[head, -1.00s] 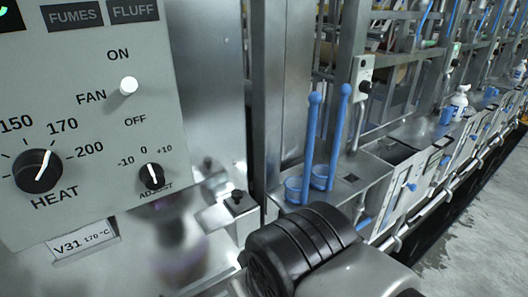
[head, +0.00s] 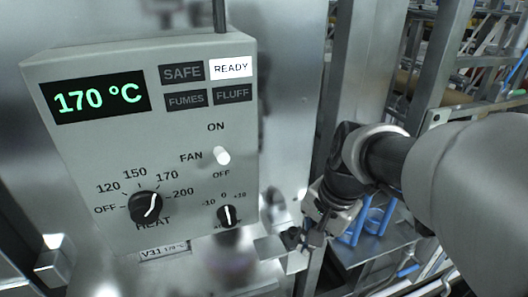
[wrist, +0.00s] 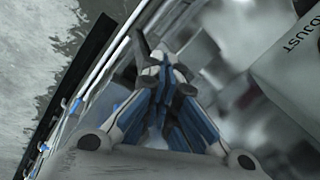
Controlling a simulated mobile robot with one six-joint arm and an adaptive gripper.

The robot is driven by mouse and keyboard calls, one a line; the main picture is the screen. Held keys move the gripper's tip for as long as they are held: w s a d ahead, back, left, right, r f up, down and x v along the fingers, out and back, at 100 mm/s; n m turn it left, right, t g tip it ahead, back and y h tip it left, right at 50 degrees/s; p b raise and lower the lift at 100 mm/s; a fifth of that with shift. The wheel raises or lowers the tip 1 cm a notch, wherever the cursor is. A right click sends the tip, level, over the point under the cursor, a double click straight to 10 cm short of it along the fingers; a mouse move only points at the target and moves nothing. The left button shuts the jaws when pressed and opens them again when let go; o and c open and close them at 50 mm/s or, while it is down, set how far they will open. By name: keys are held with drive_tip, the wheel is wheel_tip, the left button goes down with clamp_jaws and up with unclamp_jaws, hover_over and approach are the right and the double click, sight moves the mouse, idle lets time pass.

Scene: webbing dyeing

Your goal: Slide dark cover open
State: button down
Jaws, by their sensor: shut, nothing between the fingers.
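My gripper (head: 300,240) is low in the head view, just right of the grey control box's lower corner. I cannot clearly pick out the dark cover; a small dark part shows at the ledge by the fingertips, partly hidden by the gripper. I cannot tell whether the fingers touch it.
The control box (head: 80,160) reads 170 °C, with READY (head: 231,67) lit. It carries a fan switch (head: 222,156), a heat knob (head: 145,206) and an adjust knob (head: 227,215). Blue-handled tools (head: 372,222) stand behind my arm. A steel upright (head: 350,80) rises behind the gripper.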

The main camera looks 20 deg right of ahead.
sight(295, 234)
drive_tip(key=w+d+r+m+y+p, duration=0.1)
drive_tip(key=w+d+m+p, duration=0.1)
drive_tip(key=d+m+p, duration=0.2)
drive_tip(key=w+d+m+y+p, duration=0.1)
drive_tip(key=w+d+m+p, duration=0.2)
drive_tip(key=d+m+p, duration=0.2)
drive_tip(key=d+m, duration=0.2)
drive_tip(key=d, duration=0.1)
drive_tip(key=shift+w+r+g, duration=0.3)
drive_tip(key=shift+w+r, duration=0.05)
drive_tip(key=shift+r, duration=0.05)
drive_tip(key=shift+w+a+f+b, duration=0.2)
drive_tip(key=shift+w+a+f, duration=0.3)
drive_tip(key=shift+a+f, duration=0.9)
drive_tip(key=shift+w+a+f+b, duration=0.15)
drive_tip(key=shift+w+a+f, duration=0.45)
drive_tip(key=shift+f, duration=1.35)
drive_tip(key=shift+w+a+f+b, duration=0.2)
drive_tip(key=shift+w+a+f, duration=0.2)
drive_tip(key=shift+a+f, duration=1.05)
drive_tip(key=shift+d+f, duration=0.2)
drive_tip(key=shift+d, duration=0.1)
